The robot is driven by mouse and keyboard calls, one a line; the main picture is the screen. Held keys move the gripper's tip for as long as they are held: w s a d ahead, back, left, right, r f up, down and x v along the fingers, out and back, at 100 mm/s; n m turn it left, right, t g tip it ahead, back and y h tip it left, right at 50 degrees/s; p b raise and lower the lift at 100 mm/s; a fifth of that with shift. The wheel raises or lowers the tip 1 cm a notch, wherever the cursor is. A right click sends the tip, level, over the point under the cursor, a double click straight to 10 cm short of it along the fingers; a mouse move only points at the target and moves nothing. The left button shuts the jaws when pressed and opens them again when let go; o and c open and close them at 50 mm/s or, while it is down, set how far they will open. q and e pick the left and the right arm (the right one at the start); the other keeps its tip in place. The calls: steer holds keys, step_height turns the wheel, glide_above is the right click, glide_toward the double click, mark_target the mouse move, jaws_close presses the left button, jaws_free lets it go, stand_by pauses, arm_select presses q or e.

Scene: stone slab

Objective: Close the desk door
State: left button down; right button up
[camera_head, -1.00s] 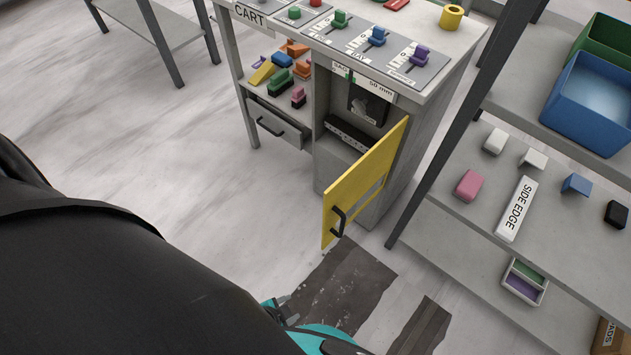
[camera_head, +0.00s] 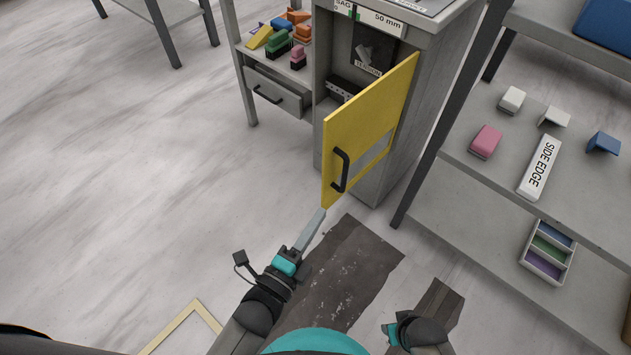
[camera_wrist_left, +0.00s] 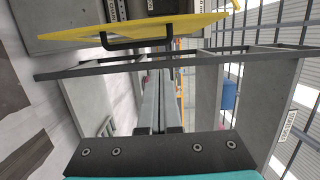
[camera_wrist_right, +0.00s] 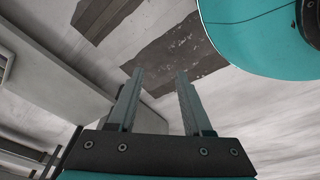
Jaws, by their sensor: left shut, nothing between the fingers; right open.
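The yellow desk door (camera_head: 366,112) stands open, swung out from the right side of the grey desk (camera_head: 403,110). Its black handle (camera_head: 341,170) is near the free edge; the handle also shows in the left wrist view (camera_wrist_left: 135,42). My left gripper (camera_head: 320,215) is shut and empty, its fingertips just below the door's lower free corner; I cannot tell if they touch it. In the left wrist view the closed fingers (camera_wrist_left: 161,85) point towards the door (camera_wrist_left: 180,27). My right gripper (camera_wrist_right: 158,78) is open and empty over the floor; its fingers are hardly visible in the head view.
A grey drawer (camera_head: 275,98) is slightly open left of the compartment. Coloured blocks (camera_head: 283,38) lie on the desk shelf above it. A grey shelf rack (camera_head: 480,205) with small items stands close on the right. The floor (camera_head: 130,170) at left is clear.

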mark_target(325, 175)
arm_select(q)
steer(key=shift+w+d+b, duration=0.15)
steer(key=shift+w+b, duration=0.45)
steer(key=shift+w, duration=1.3)
steer(key=shift+w+d+b, duration=0.2)
steer(key=shift+w+b, duration=0.4)
steer(key=shift+w, duration=1.25)
steer(key=shift+w+d+b, duration=0.15)
steer(key=shift+w+b, duration=0.45)
steer(key=shift+w, duration=1.3)
arm_select(e)
steer(key=w+a+r, duration=0.1)
steer(key=w+r, duration=0.2)
steer(key=r, duration=0.4)
steer(key=shift+w+a+t, duration=0.3)
steer(key=shift+w+a, duration=0.05)
steer(key=shift+a, duration=0.05)
